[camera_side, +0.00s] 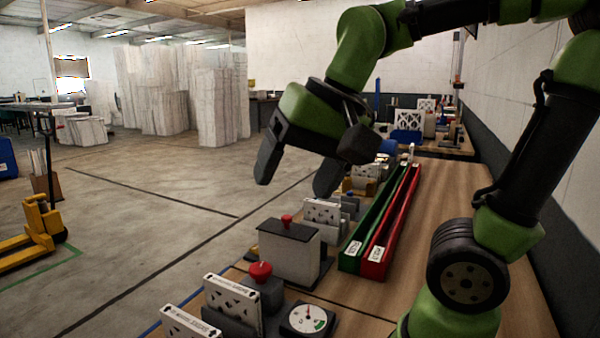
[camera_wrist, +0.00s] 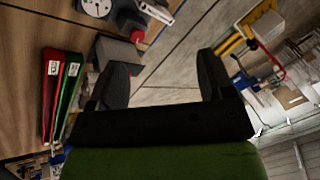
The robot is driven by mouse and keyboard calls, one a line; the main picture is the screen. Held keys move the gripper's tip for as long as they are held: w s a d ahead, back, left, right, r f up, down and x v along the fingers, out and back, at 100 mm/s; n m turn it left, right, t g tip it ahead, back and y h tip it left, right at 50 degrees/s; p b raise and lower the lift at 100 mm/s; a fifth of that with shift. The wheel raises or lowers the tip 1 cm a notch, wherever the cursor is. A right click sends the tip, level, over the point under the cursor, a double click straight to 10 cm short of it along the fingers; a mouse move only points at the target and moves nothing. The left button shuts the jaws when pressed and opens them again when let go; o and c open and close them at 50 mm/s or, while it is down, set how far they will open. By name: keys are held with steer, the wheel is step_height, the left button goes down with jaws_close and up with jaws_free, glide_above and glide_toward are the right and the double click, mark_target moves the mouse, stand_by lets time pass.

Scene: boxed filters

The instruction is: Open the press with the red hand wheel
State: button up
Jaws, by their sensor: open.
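My gripper (camera_side: 296,178) is open and empty, raised in the air above and behind the near end of the bench. Below it, a light box (camera_side: 289,255) with a dark top carries a small red knob (camera_side: 287,219). Nearer the camera, a dark grey block (camera_side: 262,293) carries a larger, rounded red wheel or knob (camera_side: 261,270). I cannot tell for sure which one is the press. In the wrist view, my gripper's fingers (camera_wrist: 162,62) are spread wide, with a red part (camera_wrist: 137,36) showing beyond them. Neither finger touches anything.
Green (camera_side: 372,225) and red (camera_side: 392,225) long bins lie to the right of the box. A dial gauge (camera_side: 307,319) and white patterned filters (camera_side: 233,305) stand at the near end. The bench (camera_side: 455,180) is clear right of the bins. A yellow pallet jack (camera_side: 40,222) stands on the floor.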

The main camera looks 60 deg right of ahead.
steer(key=shift+s, duration=0.2)
steer(key=m+g+h, duration=0.1)
steer(key=m+g, duration=0.4)
steer(key=m, duration=0.9)
glide_above(260, 267)
step_height(260, 267, down, 15)
steer(key=shift+m, duration=0.3)
step_height(260, 267, down, 10)
steer(key=c, duration=0.9)
